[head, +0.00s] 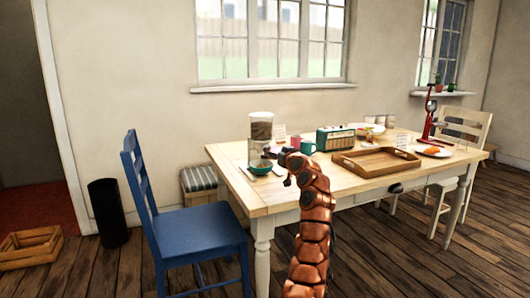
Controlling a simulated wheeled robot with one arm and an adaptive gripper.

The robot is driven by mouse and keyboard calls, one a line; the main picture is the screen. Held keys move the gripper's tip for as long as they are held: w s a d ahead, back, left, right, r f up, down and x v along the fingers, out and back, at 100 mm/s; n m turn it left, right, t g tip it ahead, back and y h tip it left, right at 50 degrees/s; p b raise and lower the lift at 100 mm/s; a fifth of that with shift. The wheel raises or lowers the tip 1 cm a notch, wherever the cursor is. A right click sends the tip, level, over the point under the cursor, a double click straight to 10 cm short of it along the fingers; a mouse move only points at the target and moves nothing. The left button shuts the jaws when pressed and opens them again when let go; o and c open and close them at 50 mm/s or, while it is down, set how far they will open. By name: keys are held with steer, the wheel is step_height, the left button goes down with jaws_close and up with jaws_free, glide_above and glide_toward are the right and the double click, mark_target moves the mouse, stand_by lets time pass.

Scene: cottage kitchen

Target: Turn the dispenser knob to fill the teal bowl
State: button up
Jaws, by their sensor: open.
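The dispenser (261,131) stands near the left end of the wooden table, a clear upright container with brown contents. Its knob is too small to make out. My copper arm reaches up from the bottom of the view to the table.
A blue chair (205,229) stands at the table's left end. Bare floor lies in front of the table.

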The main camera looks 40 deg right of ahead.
mark_target(268, 148)
steer(key=shift+n, duration=0.4)
steer(key=shift+p+x, duration=0.95)
steer(key=shift+x, duration=2.1)
steer(key=shift+w+f, duration=0.2)
steer(key=shift+w, duration=0.35)
steer(key=shift+f, duration=0.1)
steer(key=shift+c, duration=0.4)
steer(key=c, duration=1.1)
steer(key=shift+m+p, duration=0.3)
steer(key=shift+m, duration=0.5)
